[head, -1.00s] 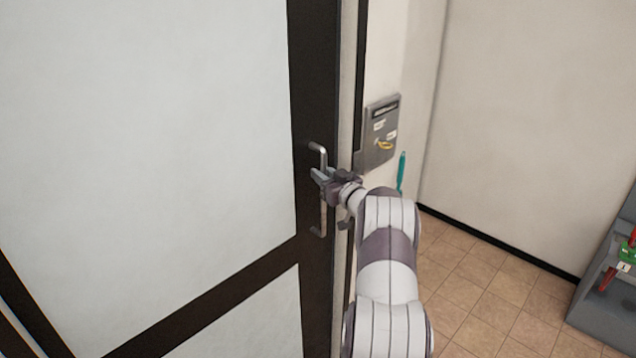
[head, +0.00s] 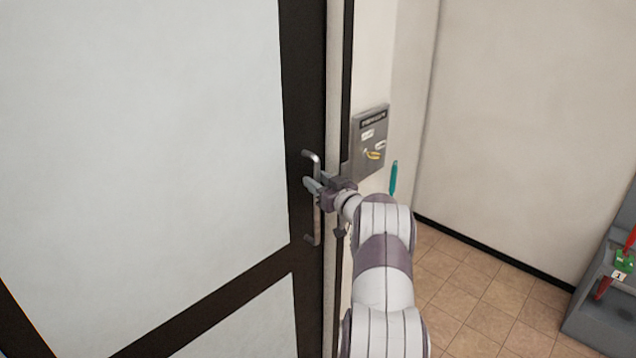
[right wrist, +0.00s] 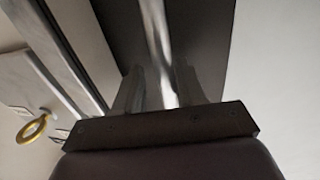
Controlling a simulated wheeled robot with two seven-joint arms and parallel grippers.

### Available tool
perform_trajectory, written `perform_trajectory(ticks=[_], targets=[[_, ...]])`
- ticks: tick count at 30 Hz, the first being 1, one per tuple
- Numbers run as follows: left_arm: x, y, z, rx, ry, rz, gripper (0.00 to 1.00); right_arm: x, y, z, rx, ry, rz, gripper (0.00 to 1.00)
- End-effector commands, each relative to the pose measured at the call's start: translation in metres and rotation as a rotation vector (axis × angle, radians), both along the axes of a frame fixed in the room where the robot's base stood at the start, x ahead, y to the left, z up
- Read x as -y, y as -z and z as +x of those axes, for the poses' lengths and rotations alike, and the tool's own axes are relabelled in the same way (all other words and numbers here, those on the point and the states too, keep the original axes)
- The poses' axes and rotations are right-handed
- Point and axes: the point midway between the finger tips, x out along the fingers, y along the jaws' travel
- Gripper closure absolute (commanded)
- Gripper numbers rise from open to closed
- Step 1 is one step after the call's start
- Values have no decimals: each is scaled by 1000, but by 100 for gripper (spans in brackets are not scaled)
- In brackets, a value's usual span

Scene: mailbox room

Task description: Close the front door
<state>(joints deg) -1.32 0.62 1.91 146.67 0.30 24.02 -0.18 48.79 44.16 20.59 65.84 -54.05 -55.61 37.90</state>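The front door (head: 304,80) has a dark frame and pale panels and fills the left of the head view. Its upright metal handle (head: 312,230) is on the dark stile near the door's right edge. My right gripper (head: 314,188) is at the handle's middle. In the right wrist view the handle (right wrist: 155,40) runs down between the two fingers (right wrist: 160,90), which stand on either side of it. Whether the fingers press on it is hard to see. My left gripper is in neither view.
A grey metal box (head: 368,140) with a yellow ring is on the wall right of the door. A teal object (head: 393,178) hangs below it. A grey rack (head: 600,300) with red and green items stands at the right. Tiled floor (head: 480,290) between is clear.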

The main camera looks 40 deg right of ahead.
Motion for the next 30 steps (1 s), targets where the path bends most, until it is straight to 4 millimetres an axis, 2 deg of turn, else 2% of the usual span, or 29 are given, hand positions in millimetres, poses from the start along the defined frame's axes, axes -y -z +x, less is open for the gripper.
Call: perform_trajectory(ticks=[5,8,18,21,25,30], targets=[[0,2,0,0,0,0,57,-1,1,-4,0,-1,0,60],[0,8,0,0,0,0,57,-1,3,-16,-1,1,0,60],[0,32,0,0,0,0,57,-9,4,-97,0,4,1,60],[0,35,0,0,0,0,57,-11,3,-114,-1,3,1,60],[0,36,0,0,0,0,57,-13,2,-125,0,0,1,60],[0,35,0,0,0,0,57,-13,1,-126,-1,0,2,60]])
